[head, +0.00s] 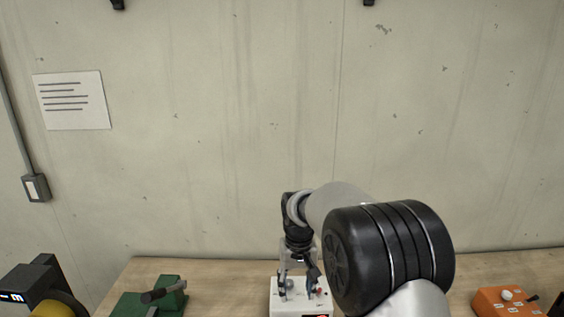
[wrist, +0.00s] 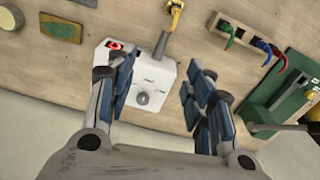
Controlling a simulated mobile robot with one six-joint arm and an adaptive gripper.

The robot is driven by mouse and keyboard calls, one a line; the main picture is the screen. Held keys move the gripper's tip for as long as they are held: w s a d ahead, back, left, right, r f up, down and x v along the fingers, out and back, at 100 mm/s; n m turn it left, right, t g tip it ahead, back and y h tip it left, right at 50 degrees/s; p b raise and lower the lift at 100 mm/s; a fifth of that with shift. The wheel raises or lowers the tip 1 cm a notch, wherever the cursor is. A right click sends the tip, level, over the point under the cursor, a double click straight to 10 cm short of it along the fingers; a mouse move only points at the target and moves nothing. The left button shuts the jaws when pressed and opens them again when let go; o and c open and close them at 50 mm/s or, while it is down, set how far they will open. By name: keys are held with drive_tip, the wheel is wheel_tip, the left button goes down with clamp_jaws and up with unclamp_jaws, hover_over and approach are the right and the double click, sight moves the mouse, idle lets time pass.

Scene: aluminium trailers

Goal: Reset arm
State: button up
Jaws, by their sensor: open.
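My gripper (wrist: 160,100) is open and empty, its two blue-padded fingers apart in the wrist view. In the head view my gripper (head: 300,274) points down over the white control box (head: 287,297) on the wooden table. The same white box (wrist: 165,73) shows between and beyond the fingers in the wrist view. It has a grey round knob (wrist: 143,98) and a red lit spot (wrist: 114,45). I cannot tell whether the fingers touch the box. My arm hides part of the table in the head view.
A green device with a dark handle (head: 165,291) stands left on the table (head: 225,272), an orange box (head: 503,301) right. A black machine (head: 36,283) is at the far left. The wall (head: 220,130) stands behind. A rack with coloured hooks (wrist: 246,36) shows in the wrist view.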

drive_tip(key=s+d+r+t+b, duration=0.1)
drive_tip(key=s+d+r+b, duration=0.25)
drive_tip(key=s, duration=0.35)
drive_tip(key=s+d+r+t+b, duration=0.1)
drive_tip(key=s+d+r+b, duration=0.2)
drive_tip(key=s+r, duration=0.35)
drive_tip(key=s+d+f+b, duration=0.1)
drive_tip(key=s+f, duration=0.1)
drive_tip(key=s, duration=0.4)
drive_tip(key=s+d+f+m+t+b, duration=0.1)
drive_tip(key=s+f+b, duration=0.1)
drive_tip(key=s, duration=0.5)
drive_tip(key=s+d+f+t+b, duration=0.1)
drive_tip(key=s+f+b, duration=0.1)
drive_tip(key=s+f, duration=0.2)
drive_tip(key=shift+s+d, duration=0.4)
drive_tip(key=shift+s, duration=0.8)
drive_tip(key=shift+c, duration=0.6)
